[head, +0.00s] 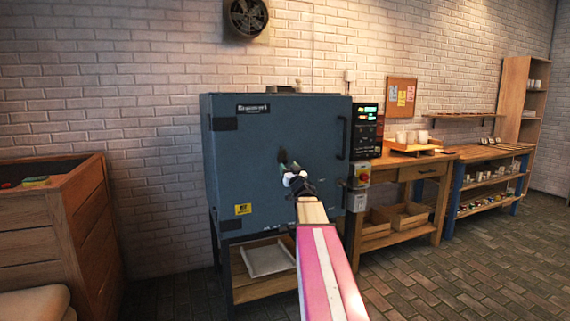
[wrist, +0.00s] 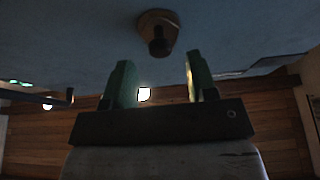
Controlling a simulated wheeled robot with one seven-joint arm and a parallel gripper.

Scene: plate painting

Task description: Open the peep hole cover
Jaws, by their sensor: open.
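The peep hole cover (wrist: 158,32) is a small brown piece with a dark knob on the blue-grey kiln door. It shows at the top of the wrist view, just beyond my fingertips and roughly centred between them. My gripper (wrist: 158,68) has its two green fingers spread apart with nothing between them. A gap seems to remain between the fingers and the knob. In the head view my gripper (head: 288,164) is in front of the middle of the kiln door (head: 235,170), and I cannot make out the cover behind it. The door is closed.
The kiln's control panel (head: 367,128) is to the right of the door. A wooden bench (head: 425,160) with cups on a tray stands further right. A wooden bin (head: 60,215) stands at the left. A shelf with a pale tray (head: 268,260) is under the kiln.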

